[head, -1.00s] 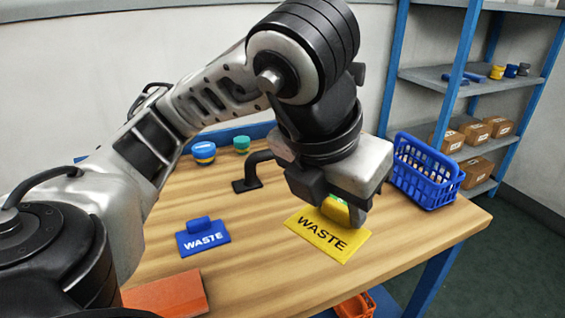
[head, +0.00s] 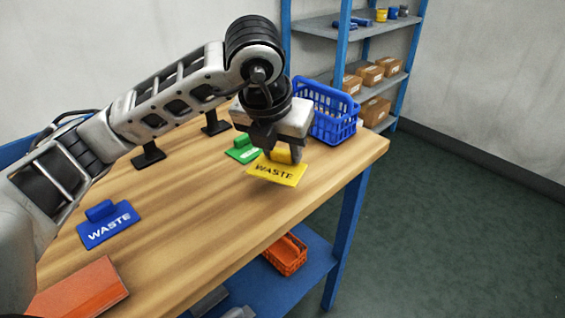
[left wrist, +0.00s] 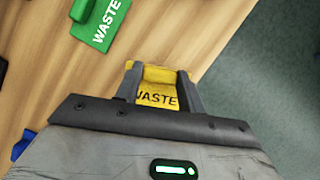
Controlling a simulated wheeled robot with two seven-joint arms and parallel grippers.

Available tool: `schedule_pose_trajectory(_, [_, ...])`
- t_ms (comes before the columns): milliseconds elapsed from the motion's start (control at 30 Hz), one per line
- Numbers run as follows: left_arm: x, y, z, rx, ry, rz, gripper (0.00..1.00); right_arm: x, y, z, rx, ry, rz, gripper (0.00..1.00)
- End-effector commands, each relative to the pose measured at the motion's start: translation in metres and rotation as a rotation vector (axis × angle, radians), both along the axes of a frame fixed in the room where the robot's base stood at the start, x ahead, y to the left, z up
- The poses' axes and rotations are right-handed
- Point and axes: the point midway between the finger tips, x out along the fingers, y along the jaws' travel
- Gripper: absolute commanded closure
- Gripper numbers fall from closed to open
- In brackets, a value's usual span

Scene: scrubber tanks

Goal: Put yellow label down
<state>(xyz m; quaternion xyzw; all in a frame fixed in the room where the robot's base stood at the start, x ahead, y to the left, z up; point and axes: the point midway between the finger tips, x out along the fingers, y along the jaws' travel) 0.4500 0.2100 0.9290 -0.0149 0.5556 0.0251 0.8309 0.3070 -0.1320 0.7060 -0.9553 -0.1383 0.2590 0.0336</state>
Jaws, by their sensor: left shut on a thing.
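The yellow label (head: 277,172), marked WASTE, is in my left gripper (head: 279,155) near the right end of the wooden table (head: 190,215). The gripper is shut on the label's raised yellow handle. In the left wrist view the label (left wrist: 158,98) sits between the two fingers (left wrist: 160,88). The label looks slightly above or at the tabletop; I cannot tell if it touches. My right gripper is not in view.
A green WASTE label (head: 243,150) lies just behind and left of the yellow one. A blue WASTE label (head: 108,226) and an orange-red flat piece (head: 80,290) lie at the left. A blue basket (head: 328,112) stands at the back right. An orange basket (head: 286,256) is on the lower shelf.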

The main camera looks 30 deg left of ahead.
Motion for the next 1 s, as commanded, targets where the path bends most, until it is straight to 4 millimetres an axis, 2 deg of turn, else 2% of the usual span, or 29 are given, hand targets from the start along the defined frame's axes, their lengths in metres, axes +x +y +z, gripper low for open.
schedule_pose_trajectory(133, [0.008, 0.001, -0.012, 0.000, 0.002, 0.001, 0.91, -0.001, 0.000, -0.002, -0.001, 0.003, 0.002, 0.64])
schedule_pose_trajectory(300, [0.007, 0.001, -0.038, 0.001, 0.003, 0.000, 0.91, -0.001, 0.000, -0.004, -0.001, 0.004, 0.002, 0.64])
schedule_pose_trajectory(667, [0.008, 0.000, -0.043, 0.000, -0.001, 0.000, 0.91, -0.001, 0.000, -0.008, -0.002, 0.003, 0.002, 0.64])
schedule_pose_trajectory(700, [0.008, 0.000, -0.043, 0.000, -0.001, 0.000, 0.59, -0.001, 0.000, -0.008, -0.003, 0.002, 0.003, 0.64])
schedule_pose_trajectory(767, [0.007, 0.000, -0.042, 0.000, -0.001, 0.000, 0.42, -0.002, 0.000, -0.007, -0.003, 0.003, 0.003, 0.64])
schedule_pose_trajectory(800, [0.007, 0.000, -0.042, 0.000, -0.001, 0.000, 0.40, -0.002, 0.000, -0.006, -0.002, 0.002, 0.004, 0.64])
schedule_pose_trajectory(1000, [0.007, 0.000, -0.042, 0.000, -0.001, 0.000, 0.40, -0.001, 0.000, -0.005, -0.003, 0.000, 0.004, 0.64])
